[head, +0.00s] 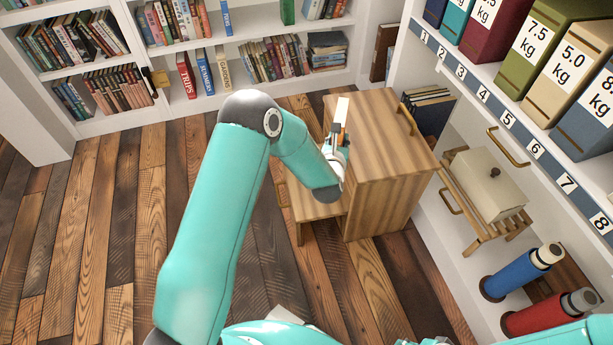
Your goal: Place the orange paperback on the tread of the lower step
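A wooden step stool (390,150) stands on the floor, with its lower step (312,209) on the left side. My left arm reaches over it, and its wrist hides much of the lower tread. My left gripper (338,136) is above the stool. It seems shut on a thin upright item, the orange paperback (342,109), seen nearly edge-on with a pale face and a little orange showing. The fingers are small and partly hidden. Part of my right arm shows at the bottom right; its gripper is out of view.
White bookshelves (215,38) run along the back. At the right, a shelf holds weight boxes (545,45) above numbered labels. Below are a cream lidded box (487,185) on a wooden rack, a blue flask (522,272) and a red flask (550,312). The plank floor (90,220) is clear at the left.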

